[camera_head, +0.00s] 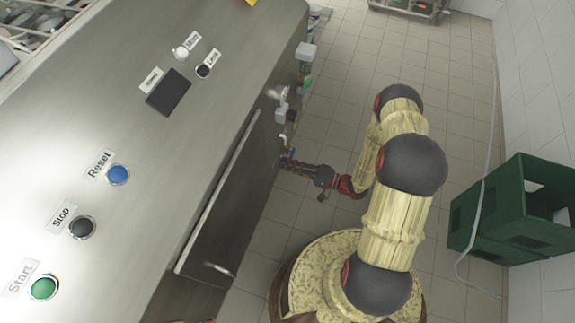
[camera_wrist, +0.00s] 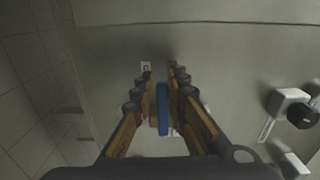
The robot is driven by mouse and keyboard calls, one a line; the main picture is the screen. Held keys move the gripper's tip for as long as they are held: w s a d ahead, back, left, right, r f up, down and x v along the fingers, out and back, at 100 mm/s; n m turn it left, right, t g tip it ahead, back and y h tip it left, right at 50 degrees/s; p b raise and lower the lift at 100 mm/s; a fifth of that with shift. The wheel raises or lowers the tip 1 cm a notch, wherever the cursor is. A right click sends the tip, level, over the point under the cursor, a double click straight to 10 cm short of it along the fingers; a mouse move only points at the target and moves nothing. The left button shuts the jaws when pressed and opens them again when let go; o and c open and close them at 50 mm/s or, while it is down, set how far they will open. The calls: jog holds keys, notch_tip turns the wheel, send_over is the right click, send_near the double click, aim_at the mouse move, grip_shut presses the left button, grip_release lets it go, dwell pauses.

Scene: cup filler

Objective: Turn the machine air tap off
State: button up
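A blue tap handle (camera_wrist: 163,110) shows in the wrist view as a narrow upright bar between the fingers of my gripper (camera_wrist: 160,72). A tan part sits beside the handle. The fingers are apart, one on each side, with a visible gap on the left; the right finger is close to the handle, and I cannot tell if it touches. In the head view my gripper (camera_head: 287,162) reaches the right side of the steel machine (camera_head: 150,130), where a small blue bit (camera_head: 292,153) shows near the fingertips. The tap's body is mostly hidden.
White fittings (camera_wrist: 290,103) with a dark knob are at the right in the wrist view. More valves (camera_head: 281,115) line the machine's side. A half-open panel (camera_head: 225,200) hangs near my arm. Green crates (camera_head: 515,215) stand at the right. Tiled floor (camera_head: 340,90) is clear.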

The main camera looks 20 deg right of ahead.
jog(key=o, duration=0.4)
jog(key=v, duration=1.2)
dwell(0.4)
